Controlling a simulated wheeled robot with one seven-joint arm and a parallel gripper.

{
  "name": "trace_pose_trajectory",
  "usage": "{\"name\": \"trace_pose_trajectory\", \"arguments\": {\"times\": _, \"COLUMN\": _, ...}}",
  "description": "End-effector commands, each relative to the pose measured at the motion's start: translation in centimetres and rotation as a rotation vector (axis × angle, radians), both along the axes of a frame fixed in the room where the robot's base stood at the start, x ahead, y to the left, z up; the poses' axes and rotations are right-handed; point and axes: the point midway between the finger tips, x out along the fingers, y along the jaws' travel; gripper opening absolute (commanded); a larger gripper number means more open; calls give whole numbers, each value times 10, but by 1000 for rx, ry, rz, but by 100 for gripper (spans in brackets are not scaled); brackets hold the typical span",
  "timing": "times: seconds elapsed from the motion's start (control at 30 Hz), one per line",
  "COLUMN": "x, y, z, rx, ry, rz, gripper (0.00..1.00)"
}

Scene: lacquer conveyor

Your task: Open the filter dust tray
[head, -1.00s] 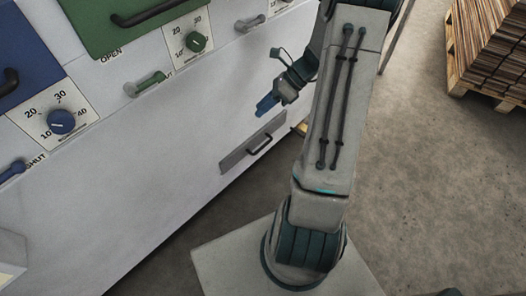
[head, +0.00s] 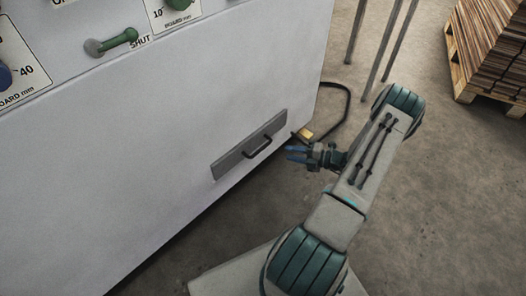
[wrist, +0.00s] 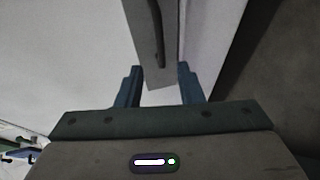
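The filter dust tray has a grey front panel (head: 232,160) with a black bar handle (head: 258,148), low on the white machine's side near its right corner. The panel looks flush with the machine's side. My gripper (head: 290,154) is to the right of the handle in the head view, apart from it. In the wrist view the panel (wrist: 151,75) and its dark handle (wrist: 157,30) lie ahead, between and beyond the two blue fingers of my gripper (wrist: 160,85). The fingers are spread and hold nothing.
The white machine (head: 130,150) fills the left, with a green lever (head: 112,42) marked SHUT above. A brass-coloured block (head: 305,134) and a black cable (head: 345,110) lie near its corner. Metal legs (head: 378,45) stand behind. A pallet of boards (head: 490,60) is at the upper right.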

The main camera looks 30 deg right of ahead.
Motion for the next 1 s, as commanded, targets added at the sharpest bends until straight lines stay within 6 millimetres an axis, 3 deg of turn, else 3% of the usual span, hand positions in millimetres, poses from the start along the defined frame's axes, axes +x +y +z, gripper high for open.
{"name": "trace_pose_trajectory", "arguments": {"times": 0.5, "x": 73, "y": 69, "z": -20, "rx": -3, "ry": -2, "rz": 5, "gripper": 34}}
{"name": "trace_pose_trajectory", "arguments": {"times": 0.7, "x": 86, "y": 81, "z": -22, "rx": -4, "ry": -1, "rz": 3, "gripper": 34}}
{"name": "trace_pose_trajectory", "arguments": {"times": 1.0, "x": 88, "y": 83, "z": -21, "rx": -4, "ry": -1, "rz": 4, "gripper": 34}}
